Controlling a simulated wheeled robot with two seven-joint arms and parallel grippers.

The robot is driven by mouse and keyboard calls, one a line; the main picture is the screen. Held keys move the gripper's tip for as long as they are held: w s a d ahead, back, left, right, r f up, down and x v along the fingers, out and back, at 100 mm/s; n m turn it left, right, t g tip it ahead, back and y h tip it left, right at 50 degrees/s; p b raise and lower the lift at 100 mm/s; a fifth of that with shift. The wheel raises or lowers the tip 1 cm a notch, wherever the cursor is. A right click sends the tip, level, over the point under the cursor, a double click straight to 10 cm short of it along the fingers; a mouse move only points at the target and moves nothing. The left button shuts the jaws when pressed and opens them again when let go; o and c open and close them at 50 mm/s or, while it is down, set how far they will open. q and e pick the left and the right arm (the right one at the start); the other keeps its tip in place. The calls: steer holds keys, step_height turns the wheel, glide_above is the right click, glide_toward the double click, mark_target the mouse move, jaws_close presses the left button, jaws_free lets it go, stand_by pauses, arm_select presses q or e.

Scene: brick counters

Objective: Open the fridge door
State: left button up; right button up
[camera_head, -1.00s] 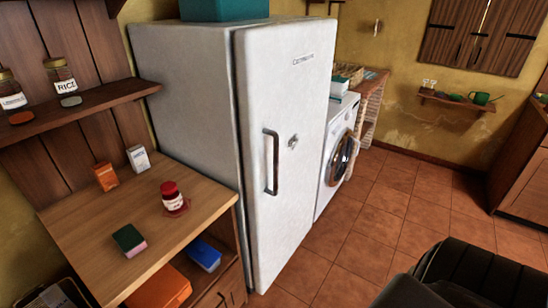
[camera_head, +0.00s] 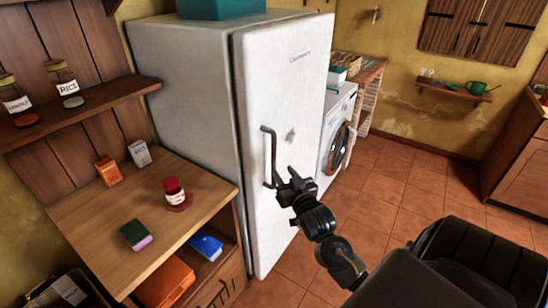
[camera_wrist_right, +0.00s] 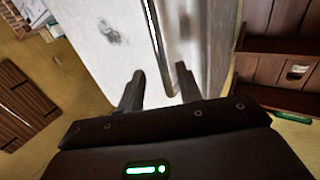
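The fridge (camera_head: 188,95) is tall and white, and its door (camera_head: 285,90) is closed. A dark vertical handle (camera_head: 268,150) is on the door's left part, beside a small grey mark. My right gripper (camera_head: 284,177) is at the handle's lower end, close in front of the door. In the right wrist view, its two fingers (camera_wrist_right: 158,92) are apart, and a long bar that looks like the handle (camera_wrist_right: 155,40) runs down toward the gap between them. Whether the fingers touch it cannot be told. My left gripper is out of view.
A wooden counter (camera_head: 90,215) with a red-lidded jar (camera_head: 173,190), small boxes and a sponge (camera_head: 136,235) stands left of the fridge. A washing machine (camera_head: 338,130) is to its right. Open tiled floor (camera_head: 400,180) lies in front of the door.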

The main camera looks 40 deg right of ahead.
mark_target(275, 160)
steer(key=p+x, duration=0.1)
steer(key=x, duration=0.8)
steer(key=shift+p, duration=0.4)
jaws_close()
